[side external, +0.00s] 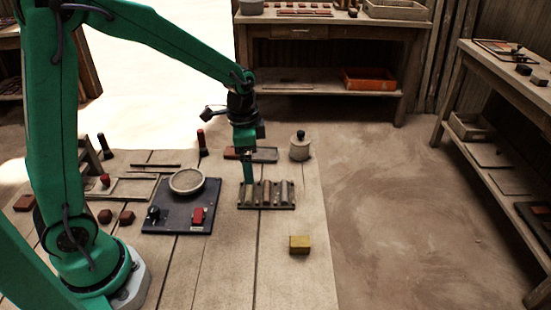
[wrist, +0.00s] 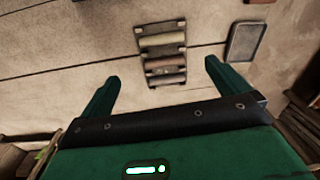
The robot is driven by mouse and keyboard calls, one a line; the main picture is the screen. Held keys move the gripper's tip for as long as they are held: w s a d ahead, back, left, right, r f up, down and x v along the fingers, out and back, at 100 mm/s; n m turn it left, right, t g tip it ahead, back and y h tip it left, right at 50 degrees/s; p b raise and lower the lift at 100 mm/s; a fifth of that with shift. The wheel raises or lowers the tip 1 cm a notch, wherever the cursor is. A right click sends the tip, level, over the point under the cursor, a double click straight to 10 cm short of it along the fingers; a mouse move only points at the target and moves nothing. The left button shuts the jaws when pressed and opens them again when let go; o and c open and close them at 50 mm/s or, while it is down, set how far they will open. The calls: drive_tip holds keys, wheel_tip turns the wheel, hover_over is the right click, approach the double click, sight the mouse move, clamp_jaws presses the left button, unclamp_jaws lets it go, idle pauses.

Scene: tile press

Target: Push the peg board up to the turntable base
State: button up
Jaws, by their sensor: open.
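The peg board (side external: 266,206), a small dark plate with several short rods across it, lies on the plank table. It also shows in the wrist view (wrist: 163,81), ahead of and between my fingers. The turntable base (side external: 172,221) is a dark blue plate to its left, bearing a round pale disc, a red block and a dark knob. A gap of bare table separates the two. My gripper (side external: 249,182) is open and empty, pointing down at the peg board's back left part. I cannot tell whether it touches the board. The turntable base is not in the wrist view.
A yellow block (side external: 300,245) sits in front of the peg board to the right. A lidded jar (side external: 300,150) and a shallow tray (side external: 264,155) stand behind it. Dark red blocks (side external: 105,216) lie left of the turntable base. The table's front middle is clear.

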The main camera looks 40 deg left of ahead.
sight(255, 194)
drive_tip(key=shift+w+f+m+g, duration=0.15)
drive_tip(key=shift+w+f+m, duration=0.2)
drive_tip(key=shift+f, duration=0.5)
drive_tip(key=shift+w+f+m+g, duration=0.15)
drive_tip(key=shift+w+f, duration=0.25)
drive_tip(key=shift+f, duration=0.45)
drive_tip(key=shift+f, duration=0.15)
drive_tip(key=shift+f, duration=3.75)
drive_tip(key=c, duration=1)
